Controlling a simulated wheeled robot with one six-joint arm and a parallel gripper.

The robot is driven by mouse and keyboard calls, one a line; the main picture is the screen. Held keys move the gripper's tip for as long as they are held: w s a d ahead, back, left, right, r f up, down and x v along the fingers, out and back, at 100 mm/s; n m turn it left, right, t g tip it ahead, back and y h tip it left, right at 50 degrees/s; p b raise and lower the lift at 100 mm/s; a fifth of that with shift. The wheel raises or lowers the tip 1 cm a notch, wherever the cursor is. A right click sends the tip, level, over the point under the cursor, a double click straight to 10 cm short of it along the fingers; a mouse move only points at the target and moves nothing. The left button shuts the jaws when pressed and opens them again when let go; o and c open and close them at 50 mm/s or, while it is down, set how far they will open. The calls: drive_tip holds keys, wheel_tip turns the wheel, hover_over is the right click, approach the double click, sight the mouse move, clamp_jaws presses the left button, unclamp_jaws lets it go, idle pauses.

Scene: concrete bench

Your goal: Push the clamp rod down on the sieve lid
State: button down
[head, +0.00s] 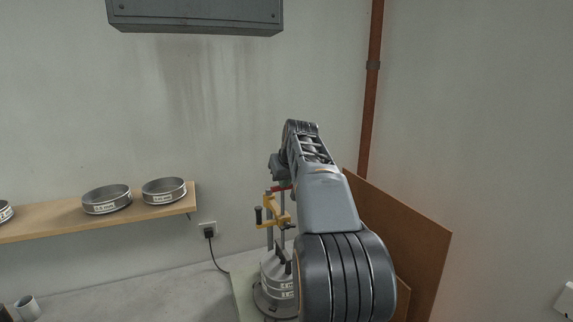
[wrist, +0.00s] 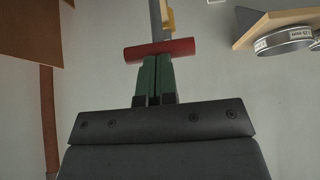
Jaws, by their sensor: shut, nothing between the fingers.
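The clamp rod's red crossbar (wrist: 160,49) lies straight in front of my gripper (wrist: 157,58) in the wrist view. The green fingers are shut with nothing between them, and their tips meet the bar's edge in the picture; I cannot tell if they touch it. The grey rod (wrist: 155,18) runs on beyond the bar. In the head view the red bar (head: 281,188) shows in part beside my arm, above the yellow clamp bracket (head: 271,212). The sieve stack (head: 277,278) stands below, its right side hidden by my arm. The lid is mostly hidden, and so are my fingers there.
A wooden shelf (head: 150,211) with several sieves is on the wall at left. A brown board (head: 420,232) leans at the right. A grey box (head: 195,14) hangs above. A plug with a cable (head: 209,233) sits in the wall. The bench (head: 130,298) left of the stack is largely clear.

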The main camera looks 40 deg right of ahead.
drive_tip(key=r, duration=0.4)
drive_tip(key=shift+w+d+r, duration=0.1)
drive_tip(key=shift+w, duration=0.25)
drive_tip(key=v, duration=0.9)
drive_tip(key=shift+s+r, duration=0.3)
wheel_tip(320, 180, down, 12)
drive_tip(key=a+m, duration=0.2)
drive_tip(key=s+a+f+n+b, duration=0.2)
drive_tip(key=s+a+f, duration=0.6)
drive_tip(key=a+f, duration=0.2)
drive_tip(key=s+a+f+n+g+y+b, duration=0.1)
drive_tip(key=s+a+f+n+b, duration=0.1)
drive_tip(key=s+a+f, duration=0.6)
drive_tip(key=a+f, duration=0.3)
drive_tip(key=shift+s+f+n+g+y, duration=0.15)
drive_tip(key=shift+s+n+g+y, duration=0.1)
drive_tip(key=shift+n+g+y, duration=0.05)
drive_tip(key=c, duration=1.9)
unclamp_jaws()
